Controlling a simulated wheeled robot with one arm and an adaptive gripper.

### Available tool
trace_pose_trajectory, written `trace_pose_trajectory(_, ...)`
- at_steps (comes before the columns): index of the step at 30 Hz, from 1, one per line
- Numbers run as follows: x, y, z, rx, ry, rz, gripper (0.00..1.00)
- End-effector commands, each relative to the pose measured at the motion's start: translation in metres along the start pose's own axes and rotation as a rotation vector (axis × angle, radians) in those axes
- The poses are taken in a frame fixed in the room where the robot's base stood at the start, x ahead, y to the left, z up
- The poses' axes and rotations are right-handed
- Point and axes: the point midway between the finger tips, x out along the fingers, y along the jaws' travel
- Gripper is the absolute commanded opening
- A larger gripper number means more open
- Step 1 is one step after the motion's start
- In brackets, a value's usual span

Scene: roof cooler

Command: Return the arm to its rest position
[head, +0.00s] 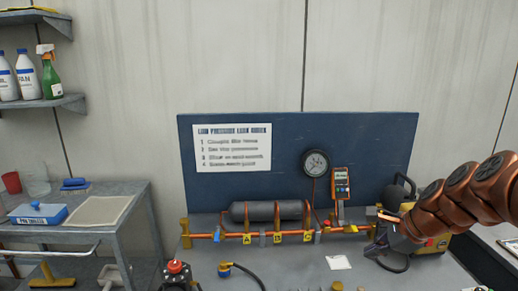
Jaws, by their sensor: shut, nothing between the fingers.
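My arm, with copper-coloured links, reaches in from the right edge in the head view. My gripper (386,215) is small and partly lost against the dark things behind it at the arm's left end. It is shut and holds nothing. It appears in front of the right end of the pipe rig, near a yellow and black machine (436,243). I cannot tell the exact gap between them.
A blue backboard (360,134) carries a sign (232,148) and a round gauge (316,163). An orange meter (341,182) and a grey cylinder (267,211) sit above the bench (310,262). A grey cart (110,231) stands left, below shelves (62,104) with bottles.

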Motion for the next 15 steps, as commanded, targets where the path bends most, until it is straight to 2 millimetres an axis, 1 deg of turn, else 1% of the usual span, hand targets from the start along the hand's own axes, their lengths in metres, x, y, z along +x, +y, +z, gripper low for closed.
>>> trace_pose_trajectory(1,-0.001,0.019,0.024,-0.128,0.005,0.05,0.0)
trace_pose_trajectory(2,0.001,0.032,0.034,-0.203,0.008,0.083,0.0)
trace_pose_trajectory(3,0.002,0.05,0.047,-0.301,0.007,0.126,0.0)
trace_pose_trajectory(5,0.001,0.076,0.063,-0.448,0.008,0.187,0.0)
trace_pose_trajectory(6,0.001,0.093,0.071,-0.544,0.008,0.227,0.0)
trace_pose_trajectory(8,-0.002,0.12,0.082,-0.688,0.004,0.288,0.0)
trace_pose_trajectory(9,-0.004,0.138,0.087,-0.782,-0.001,0.329,0.0)
trace_pose_trajectory(11,-0.009,0.164,0.092,-0.92,-0.009,0.392,0.0)
trace_pose_trajectory(12,-0.013,0.182,0.094,-1.01,-0.016,0.434,0.0)
trace_pose_trajectory(15,-0.025,0.221,0.094,-1.227,-0.037,0.534,0.0)
